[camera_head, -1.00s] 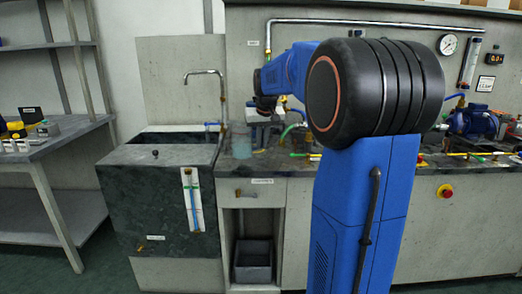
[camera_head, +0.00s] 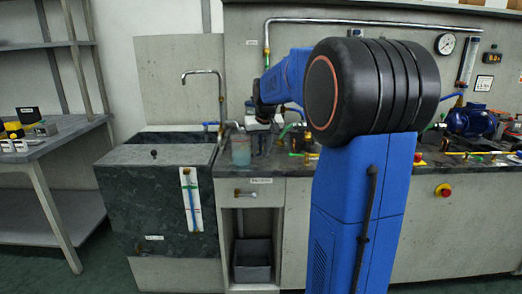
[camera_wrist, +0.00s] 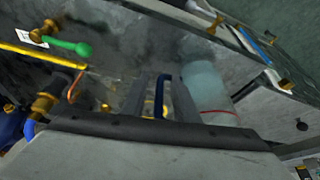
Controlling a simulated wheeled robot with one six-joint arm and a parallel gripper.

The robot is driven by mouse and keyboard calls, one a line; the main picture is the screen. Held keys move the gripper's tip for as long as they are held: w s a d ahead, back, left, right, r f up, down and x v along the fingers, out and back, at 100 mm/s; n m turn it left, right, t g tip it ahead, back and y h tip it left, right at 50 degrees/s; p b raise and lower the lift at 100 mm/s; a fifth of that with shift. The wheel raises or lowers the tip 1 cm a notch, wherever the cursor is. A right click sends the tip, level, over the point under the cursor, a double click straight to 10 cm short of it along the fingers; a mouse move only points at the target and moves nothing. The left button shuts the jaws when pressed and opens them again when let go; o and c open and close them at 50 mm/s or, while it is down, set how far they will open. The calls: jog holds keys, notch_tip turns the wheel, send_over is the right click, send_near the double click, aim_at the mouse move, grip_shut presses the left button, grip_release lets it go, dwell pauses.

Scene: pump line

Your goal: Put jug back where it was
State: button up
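The jug (camera_head: 240,150) is a translucent bluish vessel standing on the dark worktop, just right of the sink. It also shows in the wrist view as a pale cylinder (camera_wrist: 205,88) with a thin red line, right of my fingers. A blue strip that looks like its handle (camera_wrist: 161,94) lies between my two fingers. My gripper (camera_wrist: 160,97) appears open, with a finger on each side of the strip and gaps showing. In the head view my gripper (camera_head: 258,136) is close beside the jug on its right, small and partly hidden.
The dark sink (camera_head: 160,137) with its tap (camera_head: 205,74) is left of the jug. A green-ended fitting (camera_wrist: 70,46) and a yellow bar (camera_wrist: 38,58) lie near my gripper. A blue pump (camera_head: 470,121) stands farther right. A grey bin (camera_head: 252,260) sits below the counter.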

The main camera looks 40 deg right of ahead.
jog(key=v, duration=1.2)
jog(key=s+a+f+n, duration=0.1)
jog(key=s+a+f, duration=0.6)
jog(key=s, duration=0.3)
jog(key=s+a+f+n+y, duration=0.1)
jog(key=s+a+f+n, duration=0.1)
jog(key=s+a+f, duration=0.5)
jog(key=s+a+f+n, duration=0.1)
jog(key=s+a+f, duration=0.6)
jog(key=s, duration=0.7)
jog(key=shift+s+a+n+t+y, duration=0.15)
jog(key=shift+a+n+t+y, duration=0.2)
jog(key=shift+a, duration=0.55)
